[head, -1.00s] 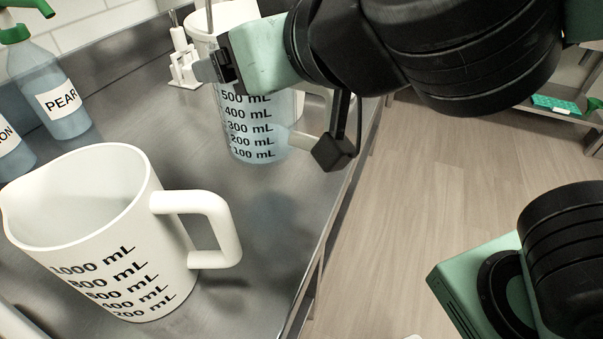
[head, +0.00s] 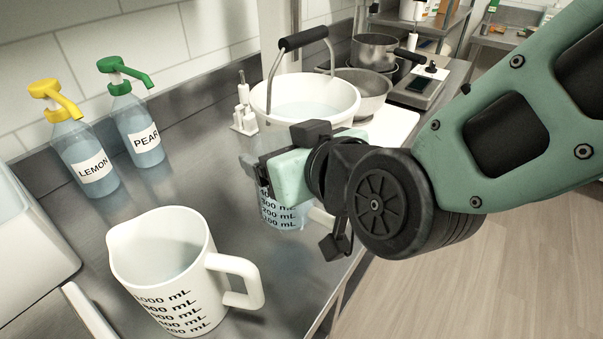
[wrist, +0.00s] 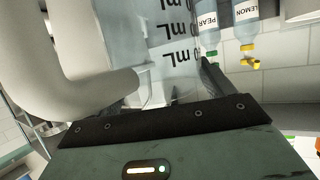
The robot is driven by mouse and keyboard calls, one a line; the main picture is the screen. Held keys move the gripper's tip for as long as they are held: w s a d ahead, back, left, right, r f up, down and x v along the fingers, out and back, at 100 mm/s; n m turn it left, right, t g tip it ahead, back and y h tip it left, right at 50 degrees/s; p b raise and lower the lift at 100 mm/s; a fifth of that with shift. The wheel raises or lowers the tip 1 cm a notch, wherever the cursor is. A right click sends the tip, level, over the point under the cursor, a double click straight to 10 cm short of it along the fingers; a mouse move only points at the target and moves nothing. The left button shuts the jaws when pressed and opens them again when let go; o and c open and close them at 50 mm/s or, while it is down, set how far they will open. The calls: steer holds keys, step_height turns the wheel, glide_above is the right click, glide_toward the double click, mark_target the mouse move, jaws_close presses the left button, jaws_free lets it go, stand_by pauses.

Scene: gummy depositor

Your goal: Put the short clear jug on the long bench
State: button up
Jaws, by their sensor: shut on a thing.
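The short clear jug (head: 285,212), with black mL marks and a white handle, is upright at the middle of the head view, partly hidden behind my gripper (head: 262,165). My gripper is shut on the jug near its top. In the wrist view the jug's marked wall (wrist: 170,40) is close up in front of my gripper (wrist: 178,85). The long bench (head: 150,215) is the steel counter under the jug. I cannot tell whether the jug's base touches it.
A larger white jug (head: 165,260) stands at the near side of the bench. A white bucket (head: 305,98) is behind my gripper. Lemon (head: 88,160) and pear (head: 140,130) pump bottles stand along the wall. Bare steel lies between them and the jugs.

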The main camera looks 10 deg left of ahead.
step_height(320, 180, down, 7)
steer(key=shift+r, duration=0.15)
stand_by(0.4)
steer(key=shift+f+b, duration=0.2)
steer(key=shift+b, duration=0.15)
steer(key=o, duration=1.3)
steer(key=shift+r, duration=0.1)
